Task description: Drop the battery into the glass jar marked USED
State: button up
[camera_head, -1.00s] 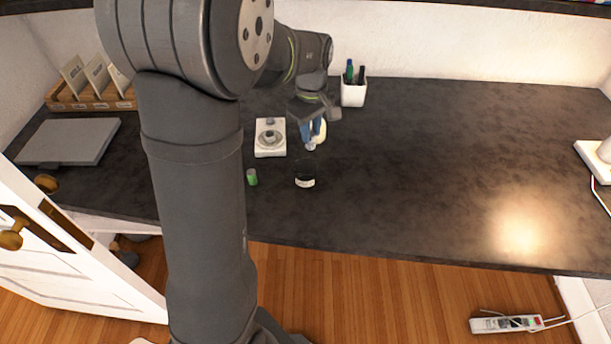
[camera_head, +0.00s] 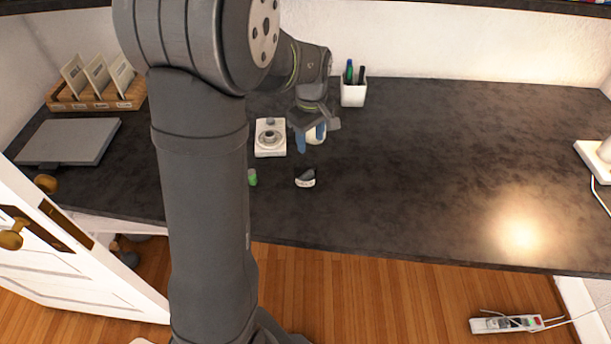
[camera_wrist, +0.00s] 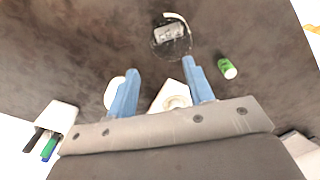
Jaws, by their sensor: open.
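The clear glass jar stands on the dark desk, with a pale label (camera_head: 305,184) low on its near side. Its round outline is faint in the wrist view, where the label (camera_wrist: 178,18) shows as a white arc. A grey and dark block, which looks like the battery (camera_wrist: 169,33), lies inside the jar, tilted in the head view (camera_head: 307,174). The jar's marking is too small to read. My gripper (camera_head: 310,144) is open and empty, above and behind the jar. Its blue fingers (camera_wrist: 160,77) are spread apart in the wrist view.
A small green cylinder (camera_head: 252,177) stands left of the jar. A white device with a round dial (camera_head: 270,151) and a white round thing (camera_head: 317,134) are near my gripper. A pen cup (camera_head: 354,94) stands behind. The desk's right side is mostly clear.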

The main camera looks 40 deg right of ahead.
notch_tip(320, 180, up, 18)
jog(key=shift+f, duration=0.25)
jog(key=shift+f, duration=0.15)
dwell(0.5)
notch_tip(320, 180, down, 16)
jog(key=shift+r, duration=0.25)
dwell(0.4)
